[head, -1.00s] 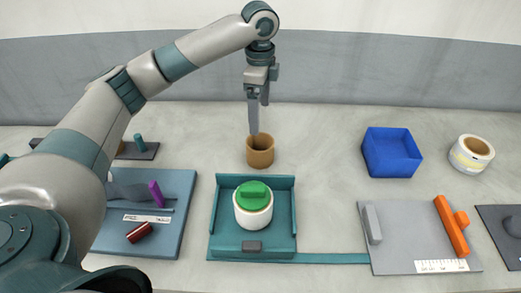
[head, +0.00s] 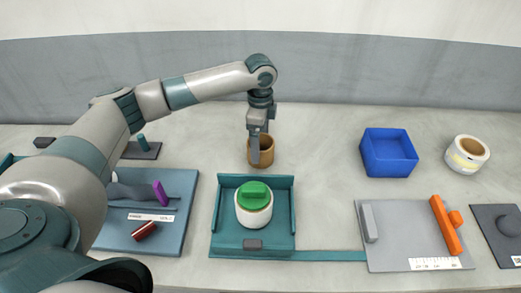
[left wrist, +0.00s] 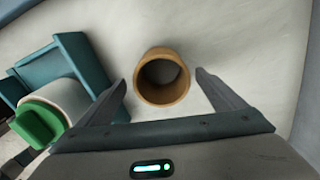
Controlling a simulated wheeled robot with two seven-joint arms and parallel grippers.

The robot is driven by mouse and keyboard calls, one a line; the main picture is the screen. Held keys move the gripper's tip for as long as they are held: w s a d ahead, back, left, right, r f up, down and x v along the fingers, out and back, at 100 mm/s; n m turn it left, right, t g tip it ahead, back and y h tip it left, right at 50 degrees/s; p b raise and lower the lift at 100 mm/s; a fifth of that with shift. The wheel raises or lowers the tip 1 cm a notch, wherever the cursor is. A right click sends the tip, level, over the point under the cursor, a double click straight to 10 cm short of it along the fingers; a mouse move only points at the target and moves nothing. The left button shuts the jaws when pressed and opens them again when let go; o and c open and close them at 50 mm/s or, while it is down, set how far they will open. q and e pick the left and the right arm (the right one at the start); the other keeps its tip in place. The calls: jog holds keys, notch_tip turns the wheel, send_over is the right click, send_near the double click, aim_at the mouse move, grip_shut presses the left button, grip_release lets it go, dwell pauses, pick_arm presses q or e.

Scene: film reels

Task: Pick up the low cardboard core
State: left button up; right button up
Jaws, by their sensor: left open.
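The low cardboard core (head: 268,151) is a short brown open ring standing upright on the table behind the teal tray. It also shows in the left wrist view (left wrist: 143,88), where I look down into its hollow. My left gripper (head: 257,157) points down at the core and is open and empty. In the left wrist view, its fingertips (left wrist: 161,78) lie on either side of the core with a small gap at each side. In the head view, one finger hides the core's left part. My right gripper is not in view.
The teal tray (head: 225,222) holds a white roll (head: 255,214) with a green handled top (head: 254,193). A blue bin (head: 390,165) and a white-and-yellow roll (head: 463,155) stand at right. A grey board (head: 405,240) lies front right, a blue board (head: 180,205) left. The table around the core is clear.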

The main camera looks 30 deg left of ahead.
aim_at(261, 150)
pick_arm(q)
jog(key=shift+f+p, duration=0.55)
jog(key=shift+f, duration=0.05)
jog(key=shift+w+d+f+p, duration=0.15)
jog(key=shift+f+p, duration=0.45)
jog(key=shift+f, duration=1.4)
jog(key=c, duration=1.1)
jog(key=shift+r, duration=0.15)
